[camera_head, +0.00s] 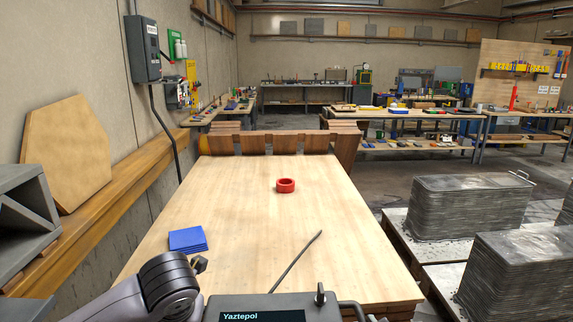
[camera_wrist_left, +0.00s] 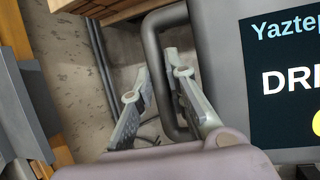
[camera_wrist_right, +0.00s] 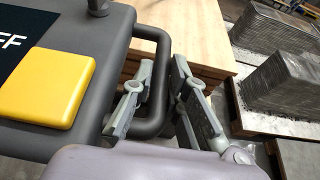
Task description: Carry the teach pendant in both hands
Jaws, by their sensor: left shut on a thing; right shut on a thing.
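The teach pendant (camera_head: 270,302) is a dark grey unit at the bottom of the head view, close to me, its lower part cut off by the frame. Its screen shows in the left wrist view (camera_wrist_left: 285,100), and a yellow button shows on it in the right wrist view (camera_wrist_right: 52,88). My left gripper (camera_wrist_left: 157,82) is shut on the pendant's left side handle. My right gripper (camera_wrist_right: 161,82) is shut on the right side handle. In the head view both sets of fingers are out of sight, with part of my left arm at the lower left.
Stacked grey slabs (camera_head: 466,208) stand at right. A wooden ledge (camera_head: 110,190) runs along the left wall.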

